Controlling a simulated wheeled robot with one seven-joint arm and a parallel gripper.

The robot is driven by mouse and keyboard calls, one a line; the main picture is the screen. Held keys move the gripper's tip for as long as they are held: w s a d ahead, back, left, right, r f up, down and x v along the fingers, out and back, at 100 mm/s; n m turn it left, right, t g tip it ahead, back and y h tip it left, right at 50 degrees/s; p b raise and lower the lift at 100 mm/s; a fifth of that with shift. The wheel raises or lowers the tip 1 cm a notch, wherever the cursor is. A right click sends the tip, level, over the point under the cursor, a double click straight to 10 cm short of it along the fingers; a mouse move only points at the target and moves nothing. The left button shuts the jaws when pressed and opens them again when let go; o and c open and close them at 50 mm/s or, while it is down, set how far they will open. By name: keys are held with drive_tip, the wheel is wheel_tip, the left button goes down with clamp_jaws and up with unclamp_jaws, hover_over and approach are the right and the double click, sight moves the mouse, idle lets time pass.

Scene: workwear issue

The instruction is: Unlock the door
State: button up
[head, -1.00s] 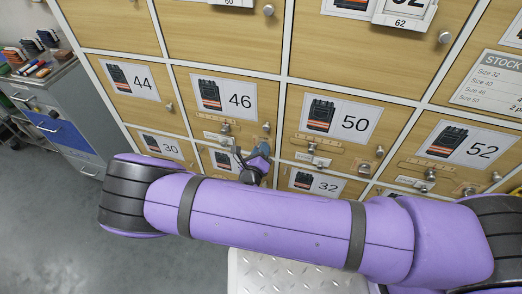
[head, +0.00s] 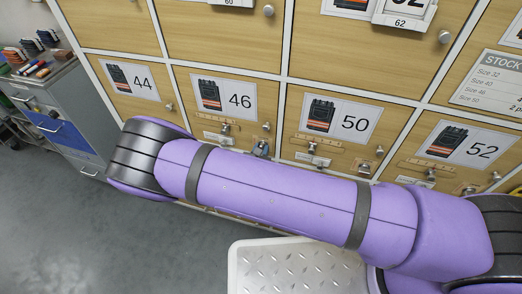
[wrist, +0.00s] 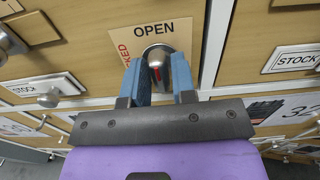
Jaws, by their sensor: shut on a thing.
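In the wrist view my gripper (wrist: 160,85) is shut on a metal lock knob (wrist: 156,58). The two blue fingers are on either side of the knob, which has a red mark on it. A tan plate (wrist: 122,48) behind the knob reads "OPEN" above it and partly "LOCKED" at its left; the fingers hide part of it. The plate is on a wooden locker door (wrist: 85,20).
Doors marked 44 (head: 110,75), 50 (head: 295,105) and 52 (head: 412,145) surround the spot, with small knobs and latches. A metal tread-plate step (head: 240,262) stands below my arm. A grey cabinet (head: 72,105) is at the left. The floor at lower left is clear.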

drive_tip(key=shift+m, duration=0.3)
drive_tip(key=o, duration=0.8)
drive_tip(key=shift+c, duration=0.2)
drive_tip(key=v, duration=1)
drive_tip(key=shift+s, duration=0.35)
drive_tip(key=shift+a, duration=0.15)
